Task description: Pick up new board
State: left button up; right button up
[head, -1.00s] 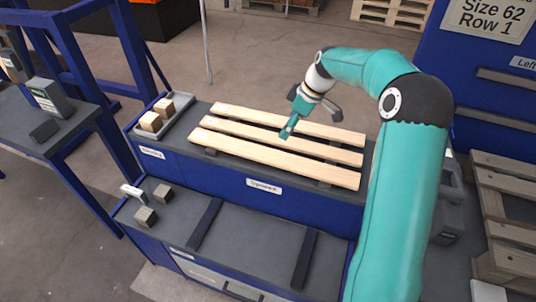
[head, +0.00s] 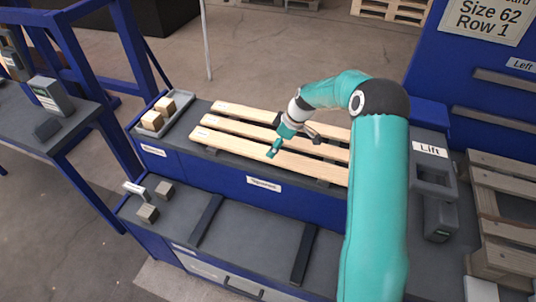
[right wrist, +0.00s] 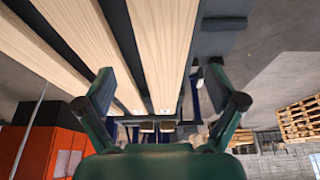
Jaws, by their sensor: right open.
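Three long pale boards lie side by side with gaps on the dark bench top; the front board (head: 240,146), the middle board (head: 250,130) and the back board (head: 245,112) are partly hidden by my right arm. My right gripper (head: 273,149) is at the front board, near its middle. In the right wrist view my right gripper (right wrist: 160,82) has its fingers wide apart, with one board (right wrist: 163,50) running through the picture between them. I cannot tell whether the fingers touch it. My left gripper is not in view.
A grey tray (head: 184,124) with wooden blocks stands at the bench's left end. The lower front shelf (head: 255,240) has two dark bars and small blocks. A box marked Lift (head: 431,150) stands right of my arm, near a pallet (head: 490,205).

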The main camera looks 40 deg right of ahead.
jog(key=p+x, duration=0.1)
jog(key=x, duration=0.3)
jog(key=shift+s+a+f, duration=0.1)
jog(key=shift+s+a, duration=0.05)
jog(key=shift+a, duration=0.05)
jog(key=shift+c, duration=0.4)
jog(key=c, duration=1.3)
jog(key=shift+c, duration=0.4)
